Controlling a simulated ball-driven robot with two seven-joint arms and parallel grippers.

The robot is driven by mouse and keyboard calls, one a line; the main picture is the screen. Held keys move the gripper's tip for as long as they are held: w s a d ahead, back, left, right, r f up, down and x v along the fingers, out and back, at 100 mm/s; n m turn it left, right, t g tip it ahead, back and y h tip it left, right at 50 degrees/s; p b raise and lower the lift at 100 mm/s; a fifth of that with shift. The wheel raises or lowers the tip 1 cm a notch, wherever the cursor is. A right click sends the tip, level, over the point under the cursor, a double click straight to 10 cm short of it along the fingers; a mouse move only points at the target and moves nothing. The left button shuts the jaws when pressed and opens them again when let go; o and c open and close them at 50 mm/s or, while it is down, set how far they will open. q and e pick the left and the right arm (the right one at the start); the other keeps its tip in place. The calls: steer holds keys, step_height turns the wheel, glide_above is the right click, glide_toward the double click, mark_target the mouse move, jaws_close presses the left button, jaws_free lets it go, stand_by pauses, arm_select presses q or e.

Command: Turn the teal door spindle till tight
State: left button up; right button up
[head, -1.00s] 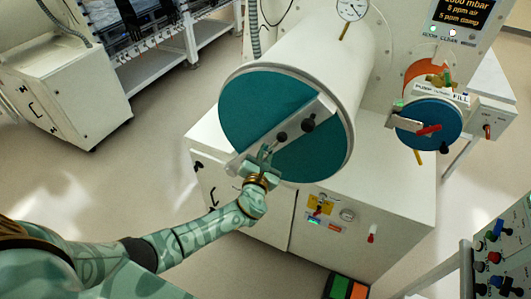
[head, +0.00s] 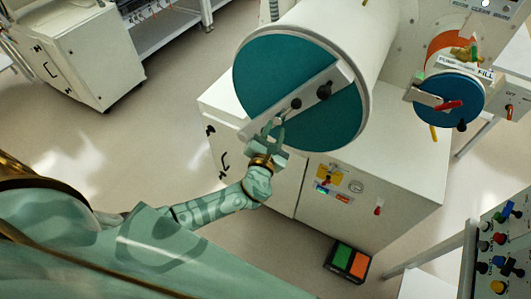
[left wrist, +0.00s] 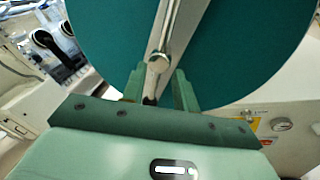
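The large teal door (head: 275,75) closes the front end of a white cylinder, with a pale bar (head: 341,75) slanting across it. A black central knob (head: 323,92) and a smaller dark knob (head: 296,103) sit on the bar. In the left wrist view, a metal rod with a rounded end (left wrist: 158,63) runs along the bar on the teal door (left wrist: 235,50). My left gripper (head: 275,125) is at the bar's lower-left part. Its fingers (left wrist: 160,88) are apart on either side of the rod's end, with a dark part between them. Contact is unclear. My right gripper is out of view.
A smaller blue round door (head: 445,100) with a red handle is at the right. A white cabinet (head: 390,190) stands below the cylinder. A green and orange pedal (head: 347,262) is on the floor. A control panel (head: 500,240) is at the lower right.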

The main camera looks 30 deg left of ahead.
arm_select(q)
steer(key=s+d, duration=0.2)
steer(key=s, duration=0.9)
steer(key=shift+b, duration=0.4)
steer(key=s+a+f+n+g+h+b, duration=0.1)
steer(key=s+f+n+g, duration=0.2)
steer(key=f+n, duration=0.5)
steer(key=s+a+f+n+g+b, duration=0.25)
steer(key=f+n, duration=0.25)
steer(key=f, duration=0.7)
steer(key=s+a+f+n+g+h+b, duration=0.1)
steer(key=s+f+n+g, duration=0.4)
steer(key=f, duration=0.5)
steer(key=s+f+n+g+h+b, duration=0.1)
steer(key=s+f+n+g+b, duration=0.5)
steer(key=s+f+n+b, duration=0.6)
steer(key=s+f+n, duration=0.6)
steer(key=s+f, duration=0.7)
steer(key=s, duration=0.2)
steer(key=shift+f+b, duration=0.3)
steer(key=shift+f, duration=0.05)
